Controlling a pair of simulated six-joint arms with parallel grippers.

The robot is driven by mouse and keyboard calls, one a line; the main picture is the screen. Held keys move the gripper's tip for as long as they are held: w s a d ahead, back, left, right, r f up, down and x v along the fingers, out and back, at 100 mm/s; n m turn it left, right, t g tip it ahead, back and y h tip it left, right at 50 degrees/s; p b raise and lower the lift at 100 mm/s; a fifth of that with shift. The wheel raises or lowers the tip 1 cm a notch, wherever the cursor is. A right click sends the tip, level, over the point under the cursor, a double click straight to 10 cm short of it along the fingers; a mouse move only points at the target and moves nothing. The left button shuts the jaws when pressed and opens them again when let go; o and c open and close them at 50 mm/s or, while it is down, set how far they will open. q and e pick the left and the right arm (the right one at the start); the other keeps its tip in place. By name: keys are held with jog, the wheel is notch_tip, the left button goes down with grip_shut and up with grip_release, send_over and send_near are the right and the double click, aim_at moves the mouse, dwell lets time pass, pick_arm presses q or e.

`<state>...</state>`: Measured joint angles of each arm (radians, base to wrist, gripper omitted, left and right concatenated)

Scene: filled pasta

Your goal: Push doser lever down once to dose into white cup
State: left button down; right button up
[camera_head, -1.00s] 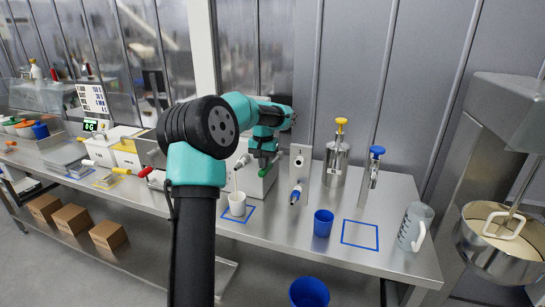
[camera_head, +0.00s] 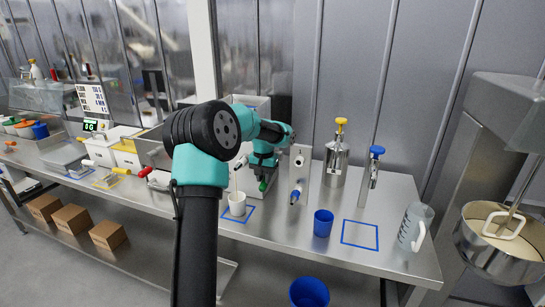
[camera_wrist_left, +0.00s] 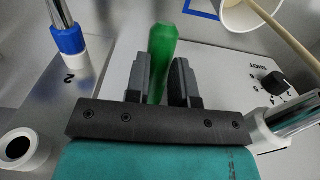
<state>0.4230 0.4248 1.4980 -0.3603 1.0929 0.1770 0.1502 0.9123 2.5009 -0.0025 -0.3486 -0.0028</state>
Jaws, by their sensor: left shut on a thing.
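The doser's green lever handle (camera_head: 262,185) is at the front of the pale doser box (camera_head: 262,104). It also shows in the left wrist view (camera_wrist_left: 160,55). My left gripper (camera_head: 262,177) is shut on this handle; in the wrist view its two dark fingers (camera_wrist_left: 162,80) stand on either side of it. The white cup (camera_head: 237,206) stands upright on a blue-outlined square, left of the gripper. A thin beige strand (camera_wrist_left: 282,28) reaches from above into the cup; I cannot tell whether it is a stream or a stick. My right gripper is not in view.
A blue-tipped nozzle (camera_head: 295,196) on a grey panel is just right of my gripper. A blue cup (camera_head: 323,223), an empty blue square (camera_head: 360,246) and a jug (camera_head: 415,227) are further right on the steel counter. A numbered dial (camera_wrist_left: 275,83) is on the doser.

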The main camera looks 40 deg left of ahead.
pick_arm(q)
jog(key=shift+d+f, duration=0.1)
jog(key=shift+f, duration=0.7)
notch_tip(320, 180, up, 14)
jog(key=shift+f, duration=0.25)
dwell(0.6)
notch_tip(320, 180, up, 5)
dwell(0.6)
